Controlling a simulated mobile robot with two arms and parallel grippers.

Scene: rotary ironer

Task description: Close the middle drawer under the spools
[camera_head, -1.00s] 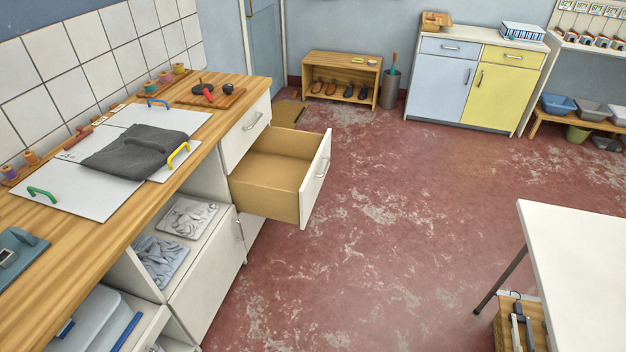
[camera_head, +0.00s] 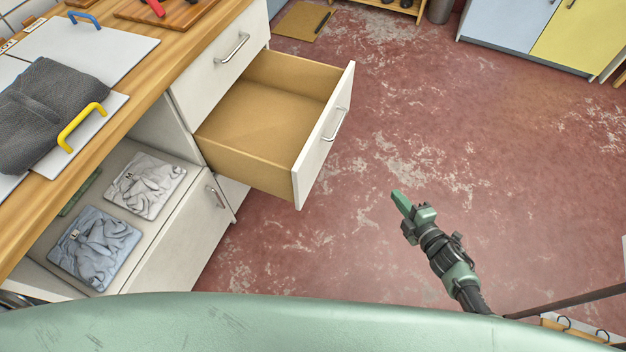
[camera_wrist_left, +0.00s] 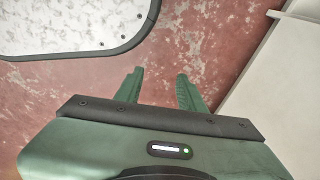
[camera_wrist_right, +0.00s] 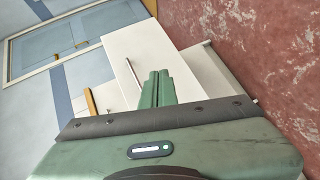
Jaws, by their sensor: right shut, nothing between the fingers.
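The middle drawer (camera_head: 322,130) is pulled well out of the cabinet below a closed top drawer (camera_head: 225,62). It has a white front with a metal handle (camera_head: 334,125), and its wooden inside is empty. My right gripper (camera_head: 398,194) is shut and empty, in front of and to the right of the drawer front, apart from it. In the right wrist view its shut fingers (camera_wrist_right: 159,75) point toward a white panel with a bar handle, apparently the drawer front (camera_wrist_right: 130,50). My left gripper (camera_wrist_left: 160,75) is open and empty in the left wrist view. The spools are out of view.
The wooden counter (camera_head: 150,85) holds a dark folded cloth (camera_head: 45,110) and white plates with coloured handles. Folded garments (camera_head: 95,240) lie in the open compartment below. Red floor (camera_head: 440,130) is clear around the drawer front.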

